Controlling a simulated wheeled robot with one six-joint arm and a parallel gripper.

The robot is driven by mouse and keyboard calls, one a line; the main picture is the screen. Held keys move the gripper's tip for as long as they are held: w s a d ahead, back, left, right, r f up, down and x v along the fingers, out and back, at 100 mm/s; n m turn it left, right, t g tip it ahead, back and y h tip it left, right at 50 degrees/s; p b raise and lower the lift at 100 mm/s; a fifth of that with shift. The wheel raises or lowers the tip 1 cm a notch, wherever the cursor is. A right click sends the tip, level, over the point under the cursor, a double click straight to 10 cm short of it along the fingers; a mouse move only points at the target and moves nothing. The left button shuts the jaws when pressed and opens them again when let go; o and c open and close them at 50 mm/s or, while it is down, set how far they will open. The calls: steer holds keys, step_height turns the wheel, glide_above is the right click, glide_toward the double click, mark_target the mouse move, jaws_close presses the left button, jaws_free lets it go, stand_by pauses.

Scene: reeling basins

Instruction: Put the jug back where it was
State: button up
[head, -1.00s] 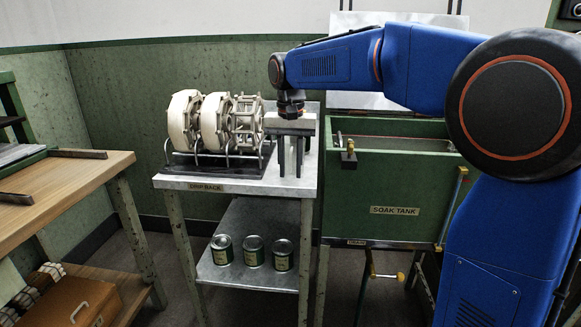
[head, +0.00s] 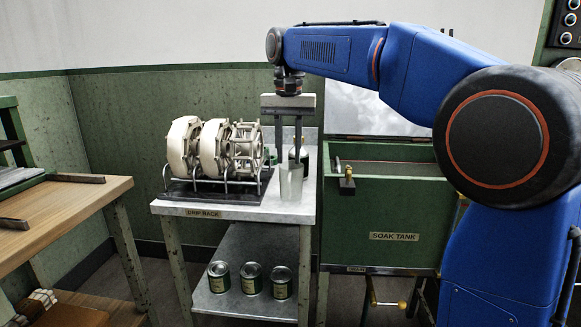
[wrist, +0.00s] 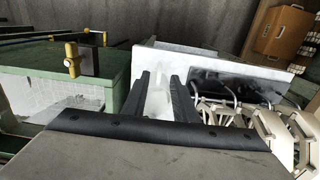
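The jug (head: 291,183), a small metal vessel, stands upright on the metal top of the drip rack table (head: 230,211), near its right side. My gripper (head: 288,158) is above it, pointing down, with its two dark fingers apart. The fingertips are around the height of the jug's rim, and the fingers do not appear to grip it. In the wrist view my gripper (wrist: 165,95) also shows spread fingers, with a pale, bright shape between them that is probably the jug.
Cream reels (head: 212,148) stand in a wire rack left of the jug. A bottle (head: 299,156) stands close behind it. The green soak tank (head: 385,215) is to the right, with a brass-knobbed clamp (head: 347,178) on its rim. Cans (head: 251,279) sit on the lower shelf.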

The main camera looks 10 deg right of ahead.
steer(key=shift+d+r, duration=0.1)
steer(key=shift+r, duration=0.1)
steer(key=s+d+f+n+t, duration=0.1)
steer(key=s+d+f, duration=0.4)
steer(key=s+f, duration=0.3)
steer(key=s+d+f+n+t, duration=0.1)
steer(key=s+d+f+t, duration=0.1)
steer(key=s+d+f, duration=0.3)
steer(key=s+d+f+n+t, duration=0.1)
steer(key=s+d+f, duration=0.5)
steer(key=s+f, duration=0.6)
steer(key=s, duration=0.7)
steer(key=shift+s+f+t, duration=0.15)
steer(key=shift+s+t, duration=0.05)
steer(key=shift+t, duration=0.2)
steer(key=shift+d, duration=0.1)
